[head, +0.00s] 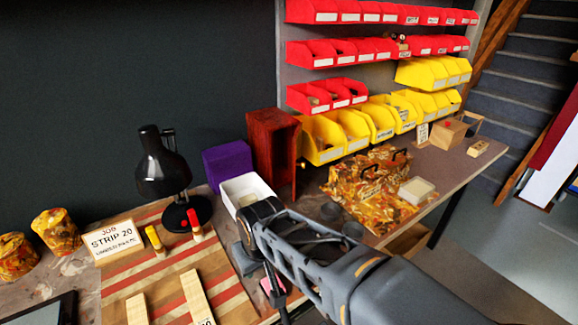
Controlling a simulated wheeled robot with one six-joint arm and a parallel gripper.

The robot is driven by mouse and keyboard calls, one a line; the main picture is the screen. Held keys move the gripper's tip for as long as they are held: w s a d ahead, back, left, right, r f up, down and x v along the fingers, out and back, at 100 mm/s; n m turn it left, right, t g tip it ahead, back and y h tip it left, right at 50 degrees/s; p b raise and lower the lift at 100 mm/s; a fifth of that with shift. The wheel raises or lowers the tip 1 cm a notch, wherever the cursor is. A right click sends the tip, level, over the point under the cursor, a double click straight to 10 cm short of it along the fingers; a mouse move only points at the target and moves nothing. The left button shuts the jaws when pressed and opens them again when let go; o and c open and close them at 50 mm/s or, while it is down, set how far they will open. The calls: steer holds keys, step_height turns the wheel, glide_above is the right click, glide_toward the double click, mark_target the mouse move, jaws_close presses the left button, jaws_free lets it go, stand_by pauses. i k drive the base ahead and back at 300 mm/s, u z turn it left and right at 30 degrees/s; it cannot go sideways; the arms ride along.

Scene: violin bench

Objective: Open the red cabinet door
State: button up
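The red cabinet (262,148) is a tall, dark red wooden box standing upright at the back of the bench, below the bins. Its narrow right-hand side looks darker and framed. I cannot tell which part is the door or whether it stands open. My arm reaches in from the lower right and bends down in front of the white tray. My gripper (272,284) is low over the bench, nearer than the cabinet and apart from it. Its fingers are small and partly hidden by the arm, so I cannot tell whether they are open.
A purple block (227,161) stands close left of the cabinet, and a white tray (247,186) sits in front. A black lamp (163,170) is further left. Yellow bins (322,139) are to the right, with a patterned cloth bundle (365,185) before them. A striped mat (222,283) lies in front.

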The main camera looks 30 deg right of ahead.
mark_target(297, 165)
steer(key=u, duration=0.95)
steer(key=k, duration=1)
steer(key=z, duration=1.4)
steer(key=i, duration=1)
steer(key=u, duration=0.05)
